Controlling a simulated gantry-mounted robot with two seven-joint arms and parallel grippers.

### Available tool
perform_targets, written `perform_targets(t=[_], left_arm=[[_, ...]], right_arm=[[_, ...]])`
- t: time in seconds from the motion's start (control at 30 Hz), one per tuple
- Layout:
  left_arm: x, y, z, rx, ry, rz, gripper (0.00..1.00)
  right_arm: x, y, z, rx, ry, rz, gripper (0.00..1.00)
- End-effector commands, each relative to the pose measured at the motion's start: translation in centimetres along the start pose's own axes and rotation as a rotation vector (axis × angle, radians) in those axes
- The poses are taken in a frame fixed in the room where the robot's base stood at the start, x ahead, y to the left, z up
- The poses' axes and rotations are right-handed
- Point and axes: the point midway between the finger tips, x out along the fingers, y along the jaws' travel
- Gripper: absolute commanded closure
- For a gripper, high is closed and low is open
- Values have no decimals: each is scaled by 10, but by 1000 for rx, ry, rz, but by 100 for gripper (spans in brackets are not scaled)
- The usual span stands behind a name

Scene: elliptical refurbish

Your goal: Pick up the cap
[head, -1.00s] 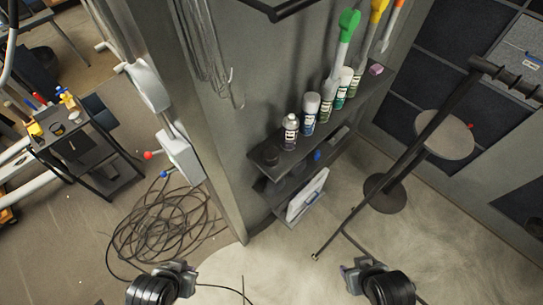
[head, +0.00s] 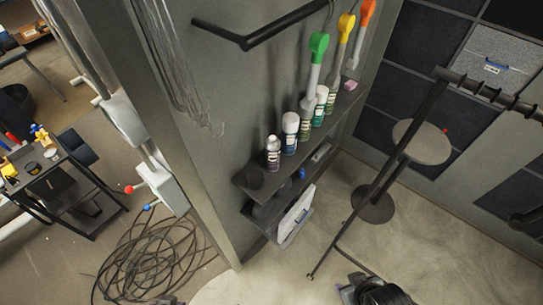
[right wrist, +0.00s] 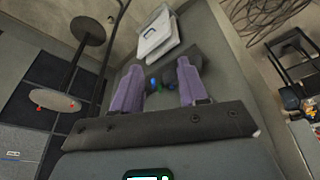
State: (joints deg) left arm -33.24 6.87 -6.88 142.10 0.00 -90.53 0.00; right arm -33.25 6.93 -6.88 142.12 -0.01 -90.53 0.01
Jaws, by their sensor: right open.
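In the head view my right gripper (head: 350,290) is low at the bottom edge, apart from the shelf. Only a sliver of my left gripper (head: 168,301) shows at the bottom edge.
Several spray cans and bottles (head: 290,133) stand along the upper shelf (head: 262,192). A dark bar (head: 247,40) sticks out above. A slanted black pole (head: 385,170) stands right. Coiled cable (head: 150,262) lies left.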

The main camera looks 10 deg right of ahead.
Motion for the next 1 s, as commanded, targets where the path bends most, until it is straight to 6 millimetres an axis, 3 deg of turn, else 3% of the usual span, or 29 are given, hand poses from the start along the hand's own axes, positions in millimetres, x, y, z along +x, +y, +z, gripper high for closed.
perform_targets(t=[0.2,0.57,0.87,1.0], left_arm=[[0,0,0,0,0,0,100],[0,0,0,0,0,0,100],[0,0,0,0,0,0,100],[2,0,0,0,0,0,100]], right_arm=[[0,-1,0,3,0,-3,57],[0,-1,0,4,0,-3,2],[0,1,-2,-5,6,3,2],[7,-5,-21,-77,54,8,2]])
